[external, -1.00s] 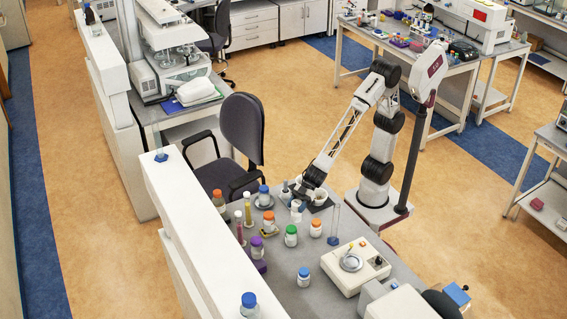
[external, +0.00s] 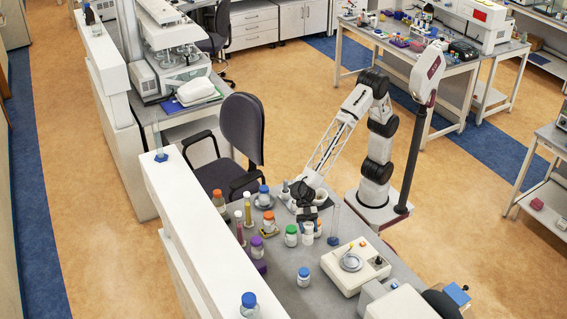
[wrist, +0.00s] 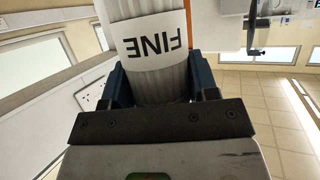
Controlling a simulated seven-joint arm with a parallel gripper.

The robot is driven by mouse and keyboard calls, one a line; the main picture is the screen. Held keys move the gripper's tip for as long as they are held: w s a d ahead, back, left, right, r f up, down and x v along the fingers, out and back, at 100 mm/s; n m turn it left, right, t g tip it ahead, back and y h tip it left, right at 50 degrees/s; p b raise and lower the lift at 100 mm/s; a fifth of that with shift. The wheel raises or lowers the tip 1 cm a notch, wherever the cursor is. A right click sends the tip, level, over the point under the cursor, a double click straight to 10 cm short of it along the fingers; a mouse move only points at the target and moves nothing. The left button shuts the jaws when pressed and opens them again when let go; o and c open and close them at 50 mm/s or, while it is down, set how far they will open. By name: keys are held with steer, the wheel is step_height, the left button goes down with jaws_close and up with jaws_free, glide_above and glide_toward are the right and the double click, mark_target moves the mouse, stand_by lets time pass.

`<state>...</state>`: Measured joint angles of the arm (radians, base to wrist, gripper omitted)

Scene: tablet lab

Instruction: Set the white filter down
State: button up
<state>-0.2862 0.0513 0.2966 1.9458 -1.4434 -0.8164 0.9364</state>
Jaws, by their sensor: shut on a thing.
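The white filter (wrist: 150,84) is a ribbed cylinder with a label reading "FINE", upside down in the wrist view. My gripper (wrist: 163,92) is shut on it, with a dark finger on each side. In the external view my gripper (external: 307,213) is over the grey bench, and the filter (external: 308,238) shows below it, between the green-capped bottle and the orange-capped bottle. I cannot tell whether its lower end touches the bench.
A green-capped bottle (external: 291,238) stands just left of the filter. An orange-capped bottle (external: 318,229) is close on the right, partly hidden. A blue-capped bottle (external: 303,278) stands nearer the front, and a white instrument (external: 343,273) to the right. Bare bench lies between them.

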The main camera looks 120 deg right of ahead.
mark_target(312, 234)
steer(key=shift+s+a+f+n+g+y, duration=0.2)
steer(key=shift+a+f+n+g, duration=0.3)
steer(key=shift+f+n+g, duration=0.1)
steer(key=shift+s+a+f+n+g+y, duration=0.15)
steer(key=shift+a+f+n+g+y, duration=0.05)
steer(key=shift+a+f+n+g, duration=0.35)
steer(key=shift+d+f, duration=0.1)
steer(key=shift+f, duration=2.95)
steer(key=shift+f, duration=1.9)
steer(key=shift+f, duration=0.1)
steer(key=o, duration=1)
steer(key=shift+c, duration=0.2)
